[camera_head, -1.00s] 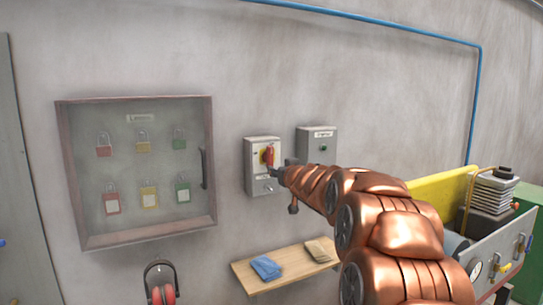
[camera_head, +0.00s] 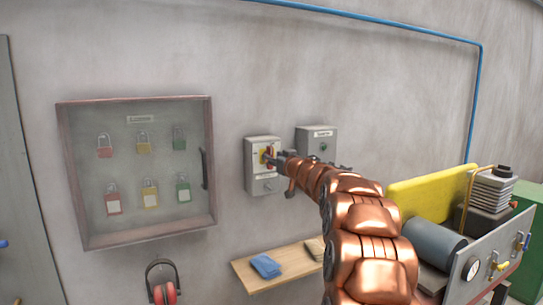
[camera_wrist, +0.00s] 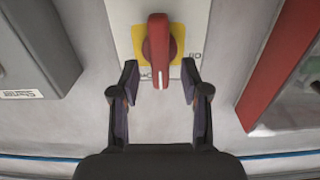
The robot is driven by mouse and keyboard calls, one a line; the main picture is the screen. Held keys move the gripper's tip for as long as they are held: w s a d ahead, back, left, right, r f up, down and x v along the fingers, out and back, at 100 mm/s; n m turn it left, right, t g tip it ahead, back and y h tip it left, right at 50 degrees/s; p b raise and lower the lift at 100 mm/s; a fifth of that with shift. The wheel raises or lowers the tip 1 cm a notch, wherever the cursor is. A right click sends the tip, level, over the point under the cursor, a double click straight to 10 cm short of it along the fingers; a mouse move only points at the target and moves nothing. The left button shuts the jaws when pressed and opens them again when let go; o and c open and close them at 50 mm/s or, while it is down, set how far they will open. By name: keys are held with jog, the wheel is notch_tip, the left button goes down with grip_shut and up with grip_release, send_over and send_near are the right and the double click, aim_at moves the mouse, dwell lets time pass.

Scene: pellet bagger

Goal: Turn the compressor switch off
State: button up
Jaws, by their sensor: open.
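The compressor switch is a red rotary handle (camera_wrist: 158,50) on a yellow plate (camera_wrist: 176,32), on a grey wall box (camera_head: 262,182). In the wrist view the handle lies between the tips of my gripper (camera_wrist: 160,80), with a gap on both sides. The fingers are open, and the handle's end with a white mark points toward my gripper. In the head view my gripper (camera_head: 277,160) is at the front of the box and covers much of the handle.
A second grey box (camera_head: 318,143) is close on the right. A glazed padlock cabinet (camera_head: 135,220) hangs on the left. A wooden shelf (camera_head: 290,277) with a blue cloth (camera_head: 265,266) is below. The compressor tank (camera_head: 432,240) stands at lower right.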

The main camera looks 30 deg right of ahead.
jog(key=shift+w+d, duration=0.1)
jog(key=shift+w, duration=0.9)
jog(key=shift+c, duration=0.2)
grip_shut()
